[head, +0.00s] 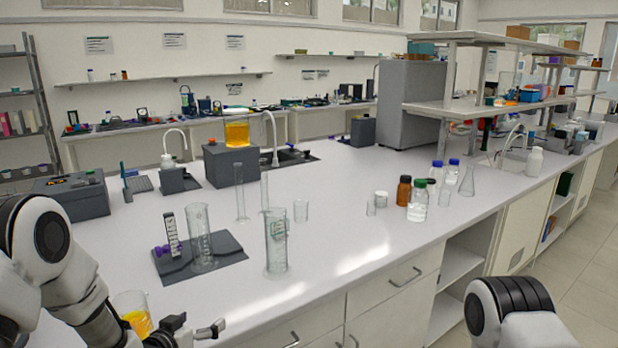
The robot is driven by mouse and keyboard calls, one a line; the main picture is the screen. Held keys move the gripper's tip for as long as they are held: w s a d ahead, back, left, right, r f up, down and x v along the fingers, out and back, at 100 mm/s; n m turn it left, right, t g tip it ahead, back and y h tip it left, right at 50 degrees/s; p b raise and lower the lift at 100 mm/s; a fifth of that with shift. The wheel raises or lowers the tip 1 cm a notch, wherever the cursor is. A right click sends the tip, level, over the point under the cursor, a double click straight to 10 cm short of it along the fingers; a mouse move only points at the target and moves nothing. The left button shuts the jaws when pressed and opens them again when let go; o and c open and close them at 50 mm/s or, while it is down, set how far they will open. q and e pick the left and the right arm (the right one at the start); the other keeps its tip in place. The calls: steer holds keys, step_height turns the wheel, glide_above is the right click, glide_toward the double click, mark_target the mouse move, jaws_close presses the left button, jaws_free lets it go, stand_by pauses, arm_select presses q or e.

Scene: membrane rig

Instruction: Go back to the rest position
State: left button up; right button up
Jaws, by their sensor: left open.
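My left gripper (198,325) is low at the front left, over the near edge of the white bench. Its fingers are apart with nothing between them. A beaker of orange liquid (133,314) stands beside it, partly hidden by my left arm. A rig with a dark grey base (222,262), a tall glass cylinder (201,238) and a scale strip with purple parts stands on the bench behind the gripper. Part of my right arm shows at the bottom right; its gripper is out of view.
A glass cylinder (276,242) stands near the bench's front edge. Another beaker of orange liquid (237,133) sits on a grey box (229,164). Bottles, including a brown one (404,191), stand at the right. The bench middle (345,225) is clear.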

arm_select(q)
steer(key=s+f+n+g+y, duration=0.15)
steer(key=s+f+g, duration=0.45)
steer(key=s+f, duration=1.05)
steer(key=s+f+g+y, duration=0.1)
steer(key=s+f+g, duration=0.2)
steer(key=s, duration=0.8)
steer(key=s+f+g+y, duration=0.1)
steer(key=s+f+g, duration=0.2)
steer(key=s, duration=0.9)
steer(key=shift+s+a+f+n+g, duration=0.25)
steer(key=shift+a+n+g, duration=0.2)
steer(key=shift+g, duration=0.25)
steer(key=shift+y, duration=0.25)
